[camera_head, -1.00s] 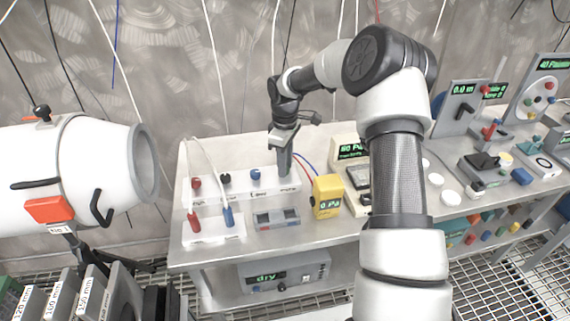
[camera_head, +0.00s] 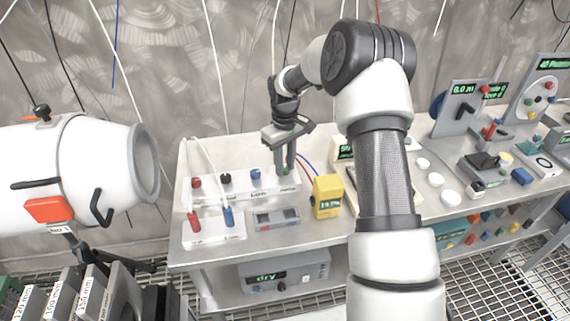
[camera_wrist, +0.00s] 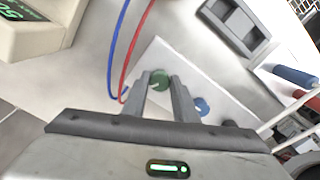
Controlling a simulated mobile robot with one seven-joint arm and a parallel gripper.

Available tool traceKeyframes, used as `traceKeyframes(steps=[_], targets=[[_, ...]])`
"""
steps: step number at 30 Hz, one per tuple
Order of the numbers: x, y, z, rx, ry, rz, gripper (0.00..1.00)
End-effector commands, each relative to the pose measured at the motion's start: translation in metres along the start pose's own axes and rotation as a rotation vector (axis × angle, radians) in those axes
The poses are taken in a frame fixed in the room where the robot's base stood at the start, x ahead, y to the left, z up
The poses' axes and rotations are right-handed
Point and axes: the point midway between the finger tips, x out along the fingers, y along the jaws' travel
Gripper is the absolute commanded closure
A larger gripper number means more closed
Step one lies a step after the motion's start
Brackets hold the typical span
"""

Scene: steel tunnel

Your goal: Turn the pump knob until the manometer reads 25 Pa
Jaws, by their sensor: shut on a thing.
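The white pump panel (camera_head: 240,188) lies on the bench with a row of coloured knobs. My gripper (camera_head: 286,168) reaches down over its right end. In the wrist view, my gripper's fingers (camera_wrist: 160,82) are on either side of a green knob (camera_wrist: 160,79), shut on it. The yellow manometer (camera_head: 326,195) stands just right of the panel; its small green display shows a number that looks like the high teens in Pa, too blurred to be sure. The manometer is not recognisable in the wrist view.
Red (camera_head: 196,182), black (camera_head: 226,178) and blue (camera_head: 256,174) knobs sit left of the gripper. Red and blue cables (camera_wrist: 128,45) loop close beside the fingers. A grey two-window device (camera_head: 276,218) lies in front.

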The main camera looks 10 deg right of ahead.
Motion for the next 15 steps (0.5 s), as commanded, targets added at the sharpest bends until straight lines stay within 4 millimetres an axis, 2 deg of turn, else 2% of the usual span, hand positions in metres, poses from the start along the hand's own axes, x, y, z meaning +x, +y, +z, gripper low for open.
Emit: traceKeyframes(steps=[6, 15], targets=[[-0.0008, -0.0005, -0.0007, 0.171, 0.001, 0.001, 0.96], [-0.0011, -0.0007, -0.0008, 0.326, 0.002, 0.0, 0.96]])
